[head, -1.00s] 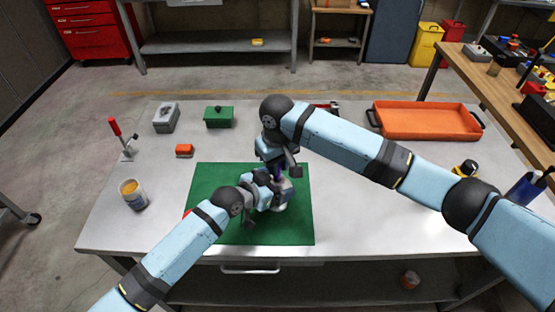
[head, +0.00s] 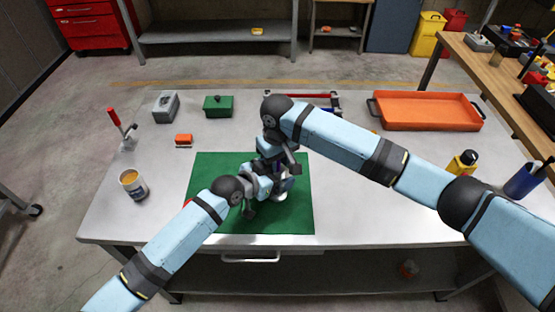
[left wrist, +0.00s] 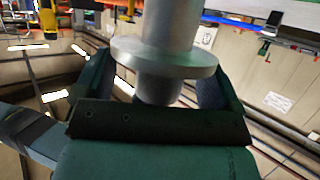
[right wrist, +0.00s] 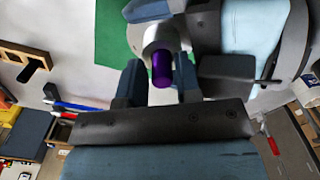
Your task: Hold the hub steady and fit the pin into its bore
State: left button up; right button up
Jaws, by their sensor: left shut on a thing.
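The hub is a grey metal cylinder with a wide round flange (left wrist: 165,58). It stands between the two fingers of my left gripper (left wrist: 160,95), which is shut on it. In the head view both grippers meet over the green mat (head: 215,205), and my wrists hide most of the hub. In the right wrist view the purple pin (right wrist: 162,70) is lined up with the grey hub (right wrist: 160,36), its far end at or inside the hub's opening. My right gripper (right wrist: 160,82) has a finger on each side of the pin, with slim gaps. How deep the pin sits is hidden.
An orange tray (head: 425,111) stands at the back right.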

jog(key=shift+o, duration=0.8)
jog(key=shift+s+a, duration=0.15)
jog(key=shift+s+a, duration=0.1)
jog(key=shift+r, duration=0.2)
pick_arm(q)
jog(key=shift+f, duration=0.1)
pick_arm(e)
notch_tip(320, 180, up, 12)
jog(key=shift+w+d+f, duration=0.15)
jog(key=shift+w+d, duration=0.05)
jog(key=shift+d, duration=0.1)
